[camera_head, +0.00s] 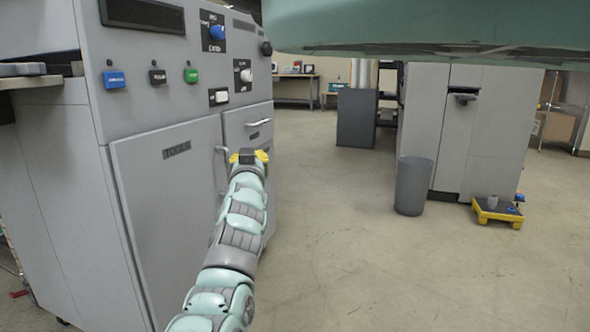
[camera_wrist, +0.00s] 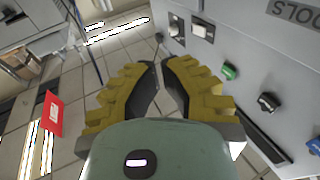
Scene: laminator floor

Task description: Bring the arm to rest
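My gripper (camera_head: 249,157) is at the end of my raised, outstretched arm, in front of the grey machine cabinet (camera_head: 165,195) in the head view. In the wrist view my gripper's (camera_wrist: 161,66) yellow fingers with dark pads curve inward, and their tips come close together. Nothing shows held between them; only floor shows there. In the head view the gripper overlaps the cabinet's door edge near a handle (camera_head: 222,168); I cannot tell how far apart they are.
The cabinet front has blue (camera_head: 115,79), black and green (camera_head: 191,75) knobs. A grey bin (camera_head: 412,186) and a yellow-edged platform (camera_head: 497,213) stand by another cabinet (camera_head: 465,130) at right. The floor (camera_head: 370,270) between is clear. A red card-like thing (camera_wrist: 53,114) shows in the wrist view.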

